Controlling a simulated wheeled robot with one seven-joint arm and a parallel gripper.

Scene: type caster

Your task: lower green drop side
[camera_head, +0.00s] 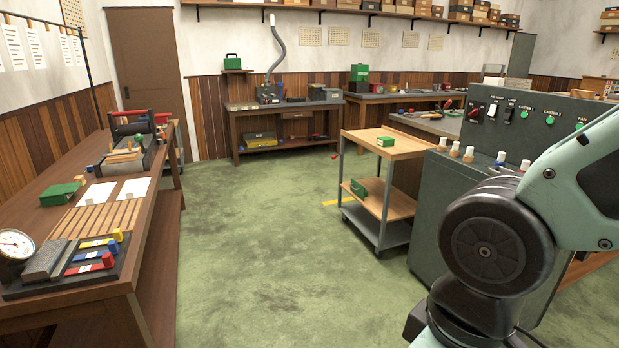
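No part is clearly recognisable as a green drop side. Several green things show. A small green box (386,141) sits on the top of a wheeled trolley (405,149). A green piece (359,188) stands at the left end of the trolley's lower shelf. A flat green box (59,194) lies on the left bench. A green case (232,62) sits on a small wall shelf, and another green box (359,73) stands on the back bench. My gripper is out of view; only links of my arm show at the right.
A dark green console (473,208) with switches and white-topped knobs stands at the right, beside the trolley. The left bench (147,222) holds a gauge (15,245), colored blocks and papers. The green floor (270,240) between bench and trolley is clear.

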